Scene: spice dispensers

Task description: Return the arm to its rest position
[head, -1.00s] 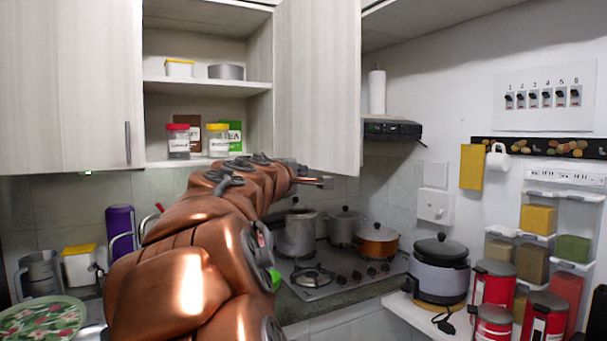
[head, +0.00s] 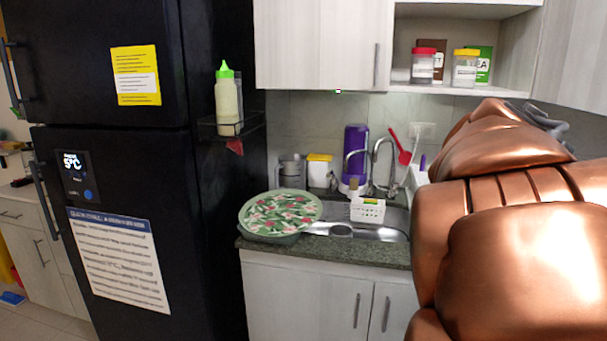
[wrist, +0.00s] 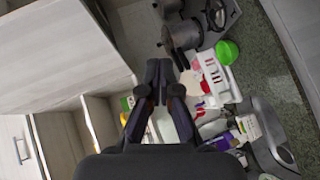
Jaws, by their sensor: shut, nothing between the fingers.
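My copper-coloured arm (head: 520,240) fills the right side of the head view, raised in front of the counter. Its gripper end is out of that picture. In the wrist view my gripper (wrist: 160,72) has its dark fingertips together, with nothing held between them. Below and beyond it are the open cabinet shelves on the left and the counter on the right, seen from above and at a slant. The fingers appear apart from these things.
A black fridge (head: 130,175) stands at left with a green-capped bottle (head: 228,100) on its side shelf. A floral-covered bowl (head: 280,214) and white basket (head: 367,210) are by the sink (head: 390,228). Two jars (head: 422,68) stand in the open cabinet. Pots (wrist: 182,35) show in the wrist view.

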